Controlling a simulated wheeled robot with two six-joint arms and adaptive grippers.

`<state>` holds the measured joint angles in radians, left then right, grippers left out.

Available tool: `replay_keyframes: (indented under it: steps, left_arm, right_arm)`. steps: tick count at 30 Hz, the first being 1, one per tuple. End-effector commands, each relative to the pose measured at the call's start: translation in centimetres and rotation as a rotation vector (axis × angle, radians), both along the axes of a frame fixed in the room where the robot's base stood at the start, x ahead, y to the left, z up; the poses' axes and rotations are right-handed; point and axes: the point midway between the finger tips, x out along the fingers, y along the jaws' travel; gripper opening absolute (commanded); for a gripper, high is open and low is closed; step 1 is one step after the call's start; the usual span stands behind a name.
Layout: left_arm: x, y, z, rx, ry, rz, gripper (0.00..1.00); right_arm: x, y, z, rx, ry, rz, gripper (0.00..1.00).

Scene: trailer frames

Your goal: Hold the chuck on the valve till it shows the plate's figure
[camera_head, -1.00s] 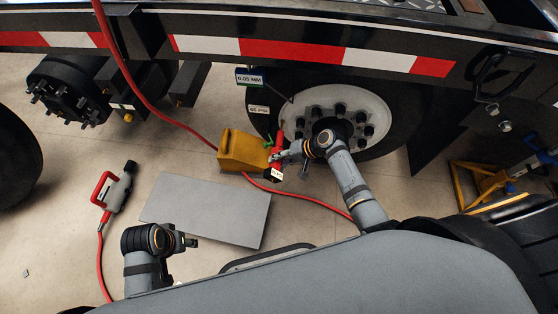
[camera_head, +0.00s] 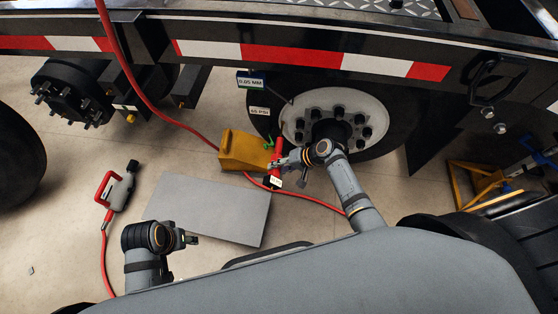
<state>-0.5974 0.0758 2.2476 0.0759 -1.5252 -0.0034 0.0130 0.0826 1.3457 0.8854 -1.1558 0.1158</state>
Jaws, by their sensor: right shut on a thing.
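My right gripper (camera_head: 278,163) is shut on the red inflator handle (camera_head: 277,148), in front of the wheel's lower left. A small black and white gauge (camera_head: 273,182) sits at the handle's lower end; its figure is too small to read. A green piece (camera_head: 268,141) shows at the upper end. I cannot tell whether the chuck touches the valve, as the tool and gripper cover that spot. A pale plate (camera_head: 259,111) on the tyre (camera_head: 262,95) seems to read 65 PSI. My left gripper (camera_head: 191,240) is empty at the lower left; its jaw opening is unclear.
A yellow wheel chock (camera_head: 243,152) stands against the tyre, left of the tool. A red hose (camera_head: 318,201) runs across the floor. A grey board (camera_head: 208,208) and a red-and-grey power tool (camera_head: 115,188) lie left. A yellow jack stand (camera_head: 484,184) is at right.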

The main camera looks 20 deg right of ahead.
Motion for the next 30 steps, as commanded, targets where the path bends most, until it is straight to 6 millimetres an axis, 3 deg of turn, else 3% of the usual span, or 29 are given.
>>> replay_keyframes:
  steps: [16,30]
  left_arm:
    - [0.0,0.0,2.9,0.0,0.0,0.0,0.4]
    - [0.0,0.0,2.9,0.0,0.0,0.0,0.4]
  right_arm:
    - [-3.5,1.5,0.2,0.002,0.001,0.0,0.0]
    - [-3.8,1.6,0.1,0.002,-0.001,-0.001,0.0]
